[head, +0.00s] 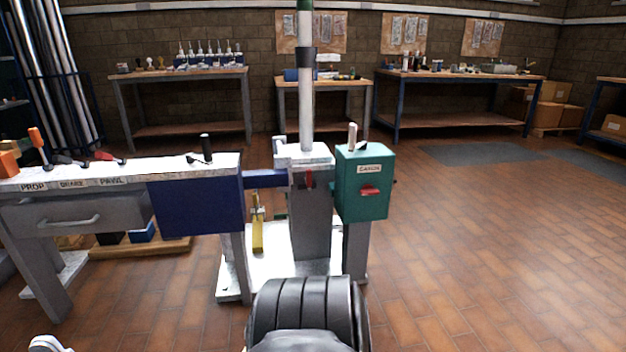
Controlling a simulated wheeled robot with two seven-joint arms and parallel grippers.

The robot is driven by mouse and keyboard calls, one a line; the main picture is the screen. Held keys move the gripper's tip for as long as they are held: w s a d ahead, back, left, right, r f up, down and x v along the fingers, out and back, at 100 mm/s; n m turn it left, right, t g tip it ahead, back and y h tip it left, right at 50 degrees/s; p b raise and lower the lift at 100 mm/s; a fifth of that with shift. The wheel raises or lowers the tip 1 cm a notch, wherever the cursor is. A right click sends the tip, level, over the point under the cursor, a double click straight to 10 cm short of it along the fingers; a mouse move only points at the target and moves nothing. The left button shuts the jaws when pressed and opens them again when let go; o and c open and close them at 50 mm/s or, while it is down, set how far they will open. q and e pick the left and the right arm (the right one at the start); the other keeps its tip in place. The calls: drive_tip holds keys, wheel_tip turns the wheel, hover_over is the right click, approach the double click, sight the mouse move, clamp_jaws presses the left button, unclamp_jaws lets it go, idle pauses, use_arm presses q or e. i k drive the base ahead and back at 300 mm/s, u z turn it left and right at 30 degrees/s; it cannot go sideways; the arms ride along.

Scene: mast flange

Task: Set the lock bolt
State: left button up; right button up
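A pale mast (306,90) stands upright in a grey post (310,215) with a white top collar. A small red part (309,179) shows on the post's front just below the collar. I cannot tell whether it is the lock bolt; no part is clearly marked as one. To the right, a green box (362,183) carries a red handle (369,191) and a pale upright lever (352,136). Neither of my grippers shows. A black ribbed part of my own body fills the bottom middle.
A bench (100,175) at left has labels PROP, BRAKE and PAWL, with an orange-handled tool (36,138), a red-handled tool (107,156) and a black upright handle (206,148). A yellow part (257,230) hangs beside the post. Floor on the right is clear.

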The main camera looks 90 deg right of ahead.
sight(308, 177)
drive_tip(key=k, duration=0.45)
drive_tip(key=z, duration=2.55)
drive_tip(key=i, duration=0.5)
